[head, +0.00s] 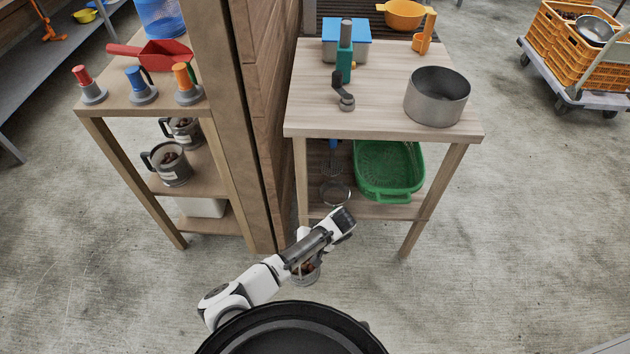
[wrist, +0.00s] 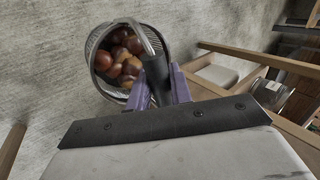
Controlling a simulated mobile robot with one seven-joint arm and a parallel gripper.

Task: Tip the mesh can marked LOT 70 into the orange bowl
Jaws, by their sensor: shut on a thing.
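My gripper (wrist: 160,88) is shut on the dark handle of a mesh can (wrist: 97,40) full of brown chestnuts. The can hangs beside the fingers with its open top facing the wrist camera. In the head view the held can (head: 306,277) shows partly beneath my arm, over open floor in front of the table; the fingers are hidden there. No lot marking is readable on it.
A green basket (head: 389,170) sits below. A wooden post (head: 232,110) separates the left shelf, with two labelled chestnut cans (head: 170,167).

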